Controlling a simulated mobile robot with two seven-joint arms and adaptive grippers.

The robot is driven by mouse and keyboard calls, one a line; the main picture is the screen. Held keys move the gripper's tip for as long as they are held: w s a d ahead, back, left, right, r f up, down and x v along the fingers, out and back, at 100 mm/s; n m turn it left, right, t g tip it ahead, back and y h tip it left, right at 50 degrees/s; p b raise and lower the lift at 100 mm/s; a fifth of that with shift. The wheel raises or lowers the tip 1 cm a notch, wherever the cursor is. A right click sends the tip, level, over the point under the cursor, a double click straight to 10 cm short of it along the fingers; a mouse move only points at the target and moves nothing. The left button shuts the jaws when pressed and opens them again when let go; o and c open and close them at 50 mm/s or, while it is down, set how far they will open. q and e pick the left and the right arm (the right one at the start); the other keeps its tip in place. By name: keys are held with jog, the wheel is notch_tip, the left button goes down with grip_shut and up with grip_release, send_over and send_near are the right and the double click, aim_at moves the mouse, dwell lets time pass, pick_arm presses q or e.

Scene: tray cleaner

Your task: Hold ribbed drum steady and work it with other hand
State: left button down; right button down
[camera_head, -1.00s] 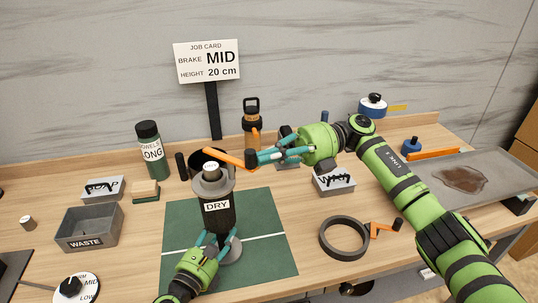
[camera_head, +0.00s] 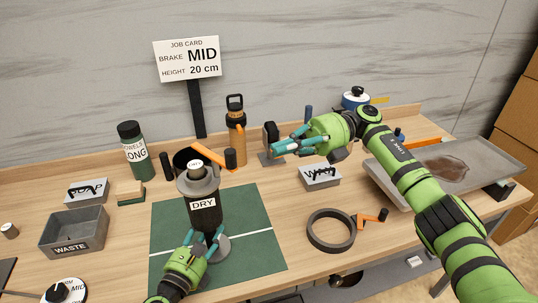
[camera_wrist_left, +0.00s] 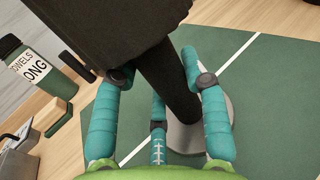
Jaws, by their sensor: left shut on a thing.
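The dark drum (camera_head: 205,212), labelled DRY, stands upright on a grey base (camera_head: 217,248) on the green mat (camera_head: 255,225). My left gripper (camera_head: 206,238) is shut on the dark lower part of this device. The left wrist view shows its fingers around the dark column (camera_wrist_left: 170,85). My right gripper (camera_head: 277,148) is to the right of the knob, apart from it, with nothing visible held. Its finger gap is too unclear to judge.
A green bottle (camera_head: 135,150), a sponge (camera_head: 131,193) and a waste bin (camera_head: 73,232) are at left. A black ring (camera_head: 331,247) and a small orange crank (camera_head: 372,218) lie at right. A stained tray (camera_head: 490,152) is far right.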

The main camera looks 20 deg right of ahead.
jog(key=shift+w+d, duration=0.25)
jog(key=shift+d, duration=0.25)
jog(key=shift+w+d, duration=0.25)
jog(key=shift+d, duration=0.2)
jog(key=s+a+f+m+t, duration=0.4)
jog(key=s+a+f+t, duration=0.1)
jog(key=a, duration=0.1)
jog(key=s+r+m+t+h, duration=0.1)
jog(key=s+r+m+t, duration=0.2)
jog(key=s+r+t, duration=0.2)
jog(key=s+t, duration=0.1)
jog(key=s, duration=0.1)
jog(key=shift+s+a+r+m+t+h, duration=0.15)
jog(key=shift+s+a+m+t+h, duration=0.15)
jog(key=shift+s+a+m, duration=0.1)
jog(key=shift+w, duration=0.1)
jog(key=x, duration=1)
jog(key=w+d, duration=0.2)
jog(key=d, duration=0.1)
jog(key=shift+w, duration=0.35)
